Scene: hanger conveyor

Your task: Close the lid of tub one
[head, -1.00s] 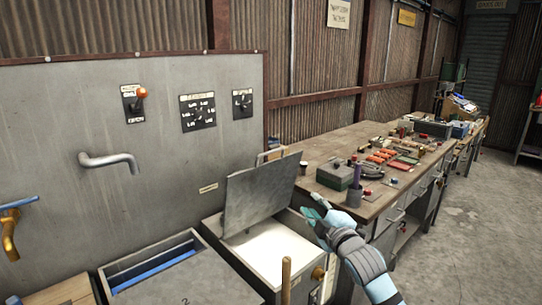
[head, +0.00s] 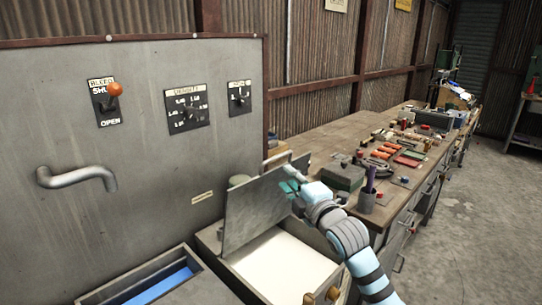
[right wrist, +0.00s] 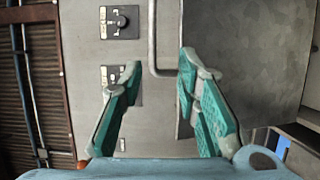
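A tub (head: 236,262) with white contents stands at the bench's near end. Its flat grey metal lid (head: 255,208) is raised steeply, with a bar handle (head: 277,158) at its top edge. No number shows on this tub. My right gripper (head: 288,186) is at the lid's right part, near the upper edge. In the right wrist view its teal fingers (right wrist: 160,68) are apart with nothing gripped. The bent handle bar (right wrist: 152,40) shows between the fingertips and the lid (right wrist: 250,60) lies right, partly behind a finger. Contact is unclear. My left gripper is out of view.
A second tub (head: 140,275) with blue inside stands to the left. A grey panel (head: 150,150) with a pipe (head: 75,177), dials and an orange-knobbed lever (head: 115,90) rises behind. A cluttered workbench (head: 320,150) runs off right; the floor beside it is clear.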

